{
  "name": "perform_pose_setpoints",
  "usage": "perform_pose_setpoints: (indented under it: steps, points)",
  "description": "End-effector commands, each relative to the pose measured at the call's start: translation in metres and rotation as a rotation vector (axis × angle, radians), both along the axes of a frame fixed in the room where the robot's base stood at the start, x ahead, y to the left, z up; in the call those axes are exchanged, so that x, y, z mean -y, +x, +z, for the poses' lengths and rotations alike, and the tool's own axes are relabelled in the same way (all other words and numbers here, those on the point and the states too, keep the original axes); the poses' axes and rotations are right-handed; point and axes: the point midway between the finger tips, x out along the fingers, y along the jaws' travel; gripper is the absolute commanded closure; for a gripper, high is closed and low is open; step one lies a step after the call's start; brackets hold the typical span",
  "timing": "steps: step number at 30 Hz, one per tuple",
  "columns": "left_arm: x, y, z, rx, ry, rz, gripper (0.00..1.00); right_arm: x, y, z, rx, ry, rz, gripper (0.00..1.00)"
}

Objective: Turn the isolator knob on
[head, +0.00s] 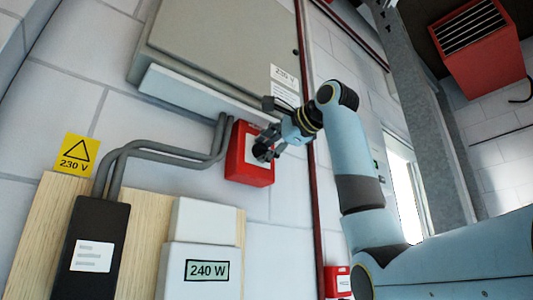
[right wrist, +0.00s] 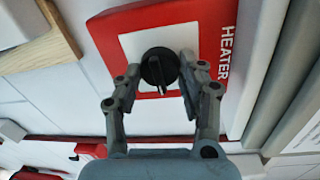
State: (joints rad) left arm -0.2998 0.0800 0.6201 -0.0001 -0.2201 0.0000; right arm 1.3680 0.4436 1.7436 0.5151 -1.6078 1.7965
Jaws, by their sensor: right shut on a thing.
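The isolator is a red box (head: 238,168) with a pale face plate on the wall in the head view; the right wrist view shows the box (right wrist: 105,28) marked HEATER. Its round black knob (head: 262,153) sits on the white plate (right wrist: 130,45). In the right wrist view the knob (right wrist: 157,66) has a raised grip bar, which runs roughly up and down the picture. My right gripper (head: 268,147) reaches in from the right and is shut on the knob, one finger on each side in the right wrist view (right wrist: 160,70). My left gripper is out of view.
A grey cabinet (head: 215,45) hangs above the isolator, with conduits (head: 160,150) running left. A black box (head: 95,240) and a white 240 W unit (head: 200,270) are on a wooden board (head: 40,225). Another red box (head: 337,281) is lower right.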

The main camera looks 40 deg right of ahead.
Motion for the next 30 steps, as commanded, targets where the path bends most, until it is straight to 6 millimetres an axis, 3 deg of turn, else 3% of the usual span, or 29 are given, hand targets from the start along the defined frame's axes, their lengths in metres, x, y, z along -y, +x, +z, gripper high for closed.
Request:
perform_pose_setpoints:
  steps: [21, 22, 27, 30]
  points:
    - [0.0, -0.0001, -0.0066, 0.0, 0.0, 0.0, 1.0, 0.0002, 0.0004, -0.0009, -0.009, 0.081, -0.001, 0.92]
    - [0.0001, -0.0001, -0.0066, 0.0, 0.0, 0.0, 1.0, 0.0002, 0.0004, -0.0009, -0.009, 0.08, -0.001, 0.59]
    - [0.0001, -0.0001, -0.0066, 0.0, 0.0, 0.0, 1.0, 0.0002, 0.0004, -0.0008, -0.008, 0.08, 0.0, 0.36]
    - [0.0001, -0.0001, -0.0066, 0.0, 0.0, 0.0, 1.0, 0.0002, 0.0003, -0.0008, -0.008, 0.079, 0.0, 0.36]
